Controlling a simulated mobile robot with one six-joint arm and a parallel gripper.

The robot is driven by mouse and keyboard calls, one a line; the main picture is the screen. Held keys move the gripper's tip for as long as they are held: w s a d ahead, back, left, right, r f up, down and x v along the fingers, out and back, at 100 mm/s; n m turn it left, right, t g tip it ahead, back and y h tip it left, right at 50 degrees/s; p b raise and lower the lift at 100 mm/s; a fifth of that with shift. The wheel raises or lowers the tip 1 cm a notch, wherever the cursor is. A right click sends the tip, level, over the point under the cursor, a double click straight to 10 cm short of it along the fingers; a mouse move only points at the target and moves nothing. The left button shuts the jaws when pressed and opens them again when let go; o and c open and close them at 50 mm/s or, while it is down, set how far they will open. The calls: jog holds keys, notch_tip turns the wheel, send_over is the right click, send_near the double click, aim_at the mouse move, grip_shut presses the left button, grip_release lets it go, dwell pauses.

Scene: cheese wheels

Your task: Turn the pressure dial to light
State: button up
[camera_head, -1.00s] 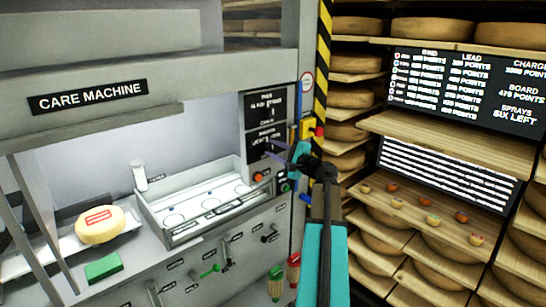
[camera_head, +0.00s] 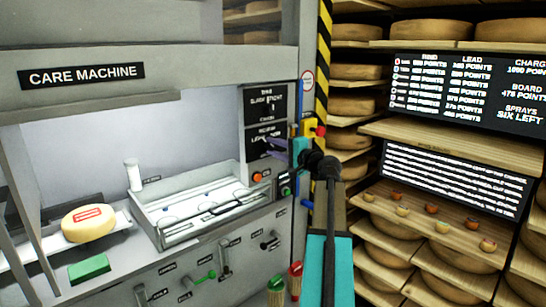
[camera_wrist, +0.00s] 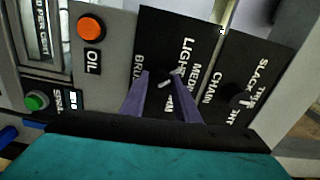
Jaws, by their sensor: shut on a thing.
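The pressure dial (camera_wrist: 166,79) is a small dark knob with a pale pointer on a black panel in the wrist view. The panel carries the words LIGHT and MEDIUM and a partly hidden word starting BRU. My gripper (camera_wrist: 162,88) has its two purple fingers on either side of the knob, shut on it. The pointer slants toward the LIGHT and MEDIUM side; which mark it meets I cannot tell. In the head view my gripper (camera_head: 276,143) is at the lower black panel (camera_head: 258,137), and the knob is too small to make out.
The chain dial (camera_wrist: 240,99), marked SLACK, sits beside it on another black panel. An orange OIL button (camera_wrist: 91,29) and a green button (camera_wrist: 37,101) are close to my gripper. A cheese wheel (camera_head: 88,223) lies at left; shelves of cheeses (camera_head: 435,30) stand at right.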

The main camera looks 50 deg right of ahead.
jog(key=shift+f+n+b, duration=0.2)
jog(key=shift+n+b, duration=0.3)
jog(key=shift+b, duration=0.3)
jog(key=shift+r+n+b, duration=0.15)
jog(key=shift+n+b, duration=0.15)
jog(key=shift+b, duration=0.05)
jog(key=o, duration=1)
jog(key=shift+s, duration=0.1)
jog(key=s, duration=0.4)
jog(key=s+b, duration=0.1)
jog(key=s, duration=0.4)
jog(key=s+a+b, duration=0.1)
jog(key=s, duration=0.3)
jog(key=shift+s, duration=0.35)
